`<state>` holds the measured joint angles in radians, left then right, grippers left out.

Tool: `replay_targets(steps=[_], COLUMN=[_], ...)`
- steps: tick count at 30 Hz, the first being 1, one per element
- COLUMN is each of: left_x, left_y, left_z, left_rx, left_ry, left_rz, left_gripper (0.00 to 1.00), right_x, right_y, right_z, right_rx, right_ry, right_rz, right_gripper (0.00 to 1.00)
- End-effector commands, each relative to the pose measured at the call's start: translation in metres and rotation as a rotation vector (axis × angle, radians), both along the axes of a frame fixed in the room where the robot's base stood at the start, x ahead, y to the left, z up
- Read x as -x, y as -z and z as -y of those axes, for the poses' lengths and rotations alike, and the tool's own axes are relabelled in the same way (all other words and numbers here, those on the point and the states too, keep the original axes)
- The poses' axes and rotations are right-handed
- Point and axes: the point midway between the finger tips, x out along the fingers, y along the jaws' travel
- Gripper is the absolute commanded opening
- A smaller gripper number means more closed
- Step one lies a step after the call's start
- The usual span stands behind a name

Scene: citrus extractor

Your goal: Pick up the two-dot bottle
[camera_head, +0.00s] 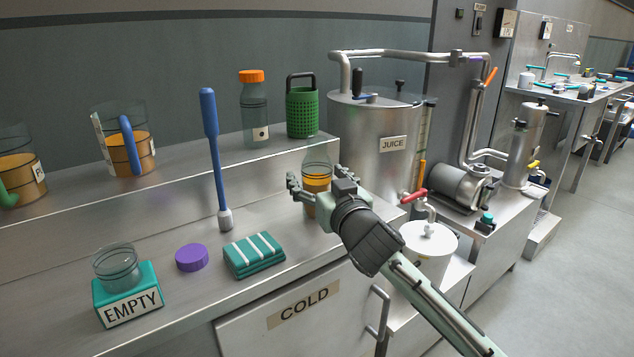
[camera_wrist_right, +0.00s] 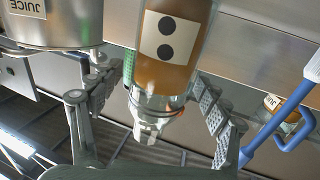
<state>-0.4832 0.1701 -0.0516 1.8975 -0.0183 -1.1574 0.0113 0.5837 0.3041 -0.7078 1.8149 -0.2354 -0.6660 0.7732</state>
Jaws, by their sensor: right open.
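The two-dot bottle (camera_head: 317,160) stands upright on the steel counter, clear at the top with orange liquid below. In the right wrist view the bottle (camera_wrist_right: 172,62) shows its white label with two black dots. My right gripper (camera_head: 318,187) is open, with one finger on each side of the bottle. In the wrist view the gripper (camera_wrist_right: 155,92) shows gaps between its fingers and the glass. The bottle's lower part is partly hidden by the gripper in the head view. My left gripper is not in view.
Behind stand an orange-capped bottle (camera_head: 255,115) with one dot and a green grater-like cylinder (camera_head: 302,112). The JUICE tank (camera_head: 375,135) is close on the right. A blue-handled tool (camera_head: 215,150), a folded green cloth (camera_head: 254,256) and a purple lid (camera_head: 192,257) are left.

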Motion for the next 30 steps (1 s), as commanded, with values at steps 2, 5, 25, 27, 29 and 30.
replay_targets(steps=[2, 5, 25, 27, 29, 30], left_x=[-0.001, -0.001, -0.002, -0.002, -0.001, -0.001], left_y=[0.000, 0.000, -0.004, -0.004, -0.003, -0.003], left_z=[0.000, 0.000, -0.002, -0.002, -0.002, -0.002], left_rx=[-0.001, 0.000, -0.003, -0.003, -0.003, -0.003], left_ry=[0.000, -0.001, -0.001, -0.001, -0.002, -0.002], left_rz=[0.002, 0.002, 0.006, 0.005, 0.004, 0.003], left_gripper=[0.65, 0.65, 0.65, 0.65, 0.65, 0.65], right_x=[0.000, 0.000, 0.000, 0.000, 0.000, 0.000], right_y=[0.000, 0.000, -0.002, -0.004, -0.008, -0.011], right_z=[0.000, 0.000, 0.000, 0.000, 0.000, 0.000], right_rx=[0.000, 0.000, -0.001, -0.001, -0.002, -0.003], right_ry=[0.000, 0.000, 0.000, 0.000, 0.000, 0.000], right_rz=[0.000, 0.000, 0.003, 0.004, 0.005, 0.005], right_gripper=[0.76, 0.68, 0.12, 0.12, 0.12, 0.12])
